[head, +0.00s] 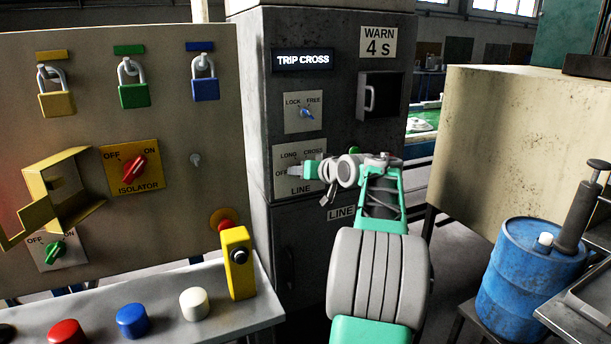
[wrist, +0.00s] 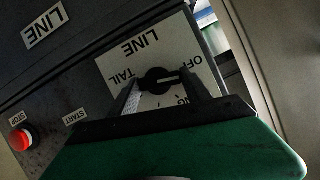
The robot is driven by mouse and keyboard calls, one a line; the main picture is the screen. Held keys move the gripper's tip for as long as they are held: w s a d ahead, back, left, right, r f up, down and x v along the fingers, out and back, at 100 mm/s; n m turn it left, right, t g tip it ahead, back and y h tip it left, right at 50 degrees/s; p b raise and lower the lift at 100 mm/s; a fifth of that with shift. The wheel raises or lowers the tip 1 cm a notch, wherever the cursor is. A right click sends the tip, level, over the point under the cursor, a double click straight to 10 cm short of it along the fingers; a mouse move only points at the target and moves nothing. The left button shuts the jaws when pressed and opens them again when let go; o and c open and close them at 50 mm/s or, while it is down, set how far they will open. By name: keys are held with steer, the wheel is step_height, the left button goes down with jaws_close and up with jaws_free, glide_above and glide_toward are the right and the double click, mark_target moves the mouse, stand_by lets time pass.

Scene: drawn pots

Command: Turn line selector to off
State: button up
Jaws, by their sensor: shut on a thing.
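The line selector is a black knob (wrist: 160,80) on a white plate (wrist: 145,55), seen upside down in the wrist view with the labels OFF, TAIL and part of LONG. Its white mark points right in that view, roughly between OFF and LONG; I cannot tell its exact setting. In the head view the selector plate (head: 287,153) is on the grey cabinet, and my gripper (head: 311,170) hides the knob and part of the plate. My gripper's fingers, also in the wrist view (wrist: 160,88), are shut on the knob, one on each side.
Above the selector are a LOCK/FREE switch (head: 304,113) and a TRIP CROSS display (head: 303,60). A handle box (head: 380,95) stands out at upper right. A yellow pendant (head: 238,262) and a button shelf (head: 165,325) are to the left. A red STOP button (wrist: 21,139) shows in the wrist view.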

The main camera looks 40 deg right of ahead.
steer(key=o, duration=1.4)
steer(key=shift+c, duration=0.2)
steer(key=b+v, duration=0.1)
steer(key=v, duration=0.6)
steer(key=shift+s, duration=0.35)
steer(key=shift+r, duration=0.15)
